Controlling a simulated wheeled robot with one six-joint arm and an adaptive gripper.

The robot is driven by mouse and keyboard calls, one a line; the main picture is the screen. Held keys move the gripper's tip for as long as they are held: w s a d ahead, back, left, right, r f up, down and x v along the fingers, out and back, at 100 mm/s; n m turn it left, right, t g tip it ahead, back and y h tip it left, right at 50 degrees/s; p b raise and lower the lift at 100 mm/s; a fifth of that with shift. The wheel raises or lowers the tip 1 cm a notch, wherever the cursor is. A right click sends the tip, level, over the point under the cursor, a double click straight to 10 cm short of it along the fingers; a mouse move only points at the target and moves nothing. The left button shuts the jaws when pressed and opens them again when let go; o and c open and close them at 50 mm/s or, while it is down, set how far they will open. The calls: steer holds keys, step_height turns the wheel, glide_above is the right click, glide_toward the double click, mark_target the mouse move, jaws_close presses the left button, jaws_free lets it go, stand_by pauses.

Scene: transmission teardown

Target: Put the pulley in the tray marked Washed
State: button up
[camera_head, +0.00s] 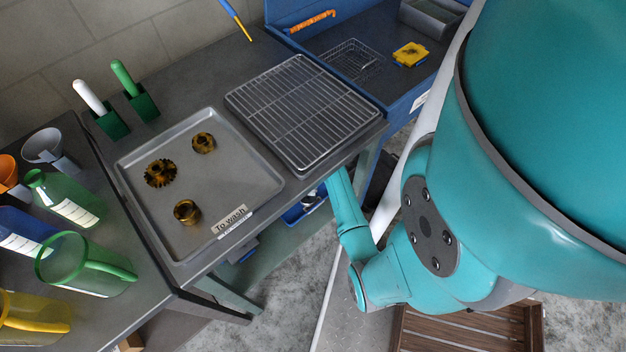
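A grey metal tray (262,168) labelled "To wash" lies on the bench. In it are three brownish, oily-looking parts: a toothed gear (160,173) at the left, a small round part (203,143) at the upper right, and a short hollow cylinder (187,212) nearer the front. I cannot tell for certain which of them is the pulley. No label reading "Washed" is legible in view. A tray with a wire rack (303,110) stands to the right of the "To wash" tray, and it looks empty. My gripper is not in view; only my teal arm shows at the right.
A blue basin (290,35) at the back right holds a wire basket (350,60) and a yellow object (409,55). Two brushes in green holders (140,105) stand behind the tray. Jugs and funnels (85,262) crowd the left. A wooden slatted platform (465,332) lies on the floor.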

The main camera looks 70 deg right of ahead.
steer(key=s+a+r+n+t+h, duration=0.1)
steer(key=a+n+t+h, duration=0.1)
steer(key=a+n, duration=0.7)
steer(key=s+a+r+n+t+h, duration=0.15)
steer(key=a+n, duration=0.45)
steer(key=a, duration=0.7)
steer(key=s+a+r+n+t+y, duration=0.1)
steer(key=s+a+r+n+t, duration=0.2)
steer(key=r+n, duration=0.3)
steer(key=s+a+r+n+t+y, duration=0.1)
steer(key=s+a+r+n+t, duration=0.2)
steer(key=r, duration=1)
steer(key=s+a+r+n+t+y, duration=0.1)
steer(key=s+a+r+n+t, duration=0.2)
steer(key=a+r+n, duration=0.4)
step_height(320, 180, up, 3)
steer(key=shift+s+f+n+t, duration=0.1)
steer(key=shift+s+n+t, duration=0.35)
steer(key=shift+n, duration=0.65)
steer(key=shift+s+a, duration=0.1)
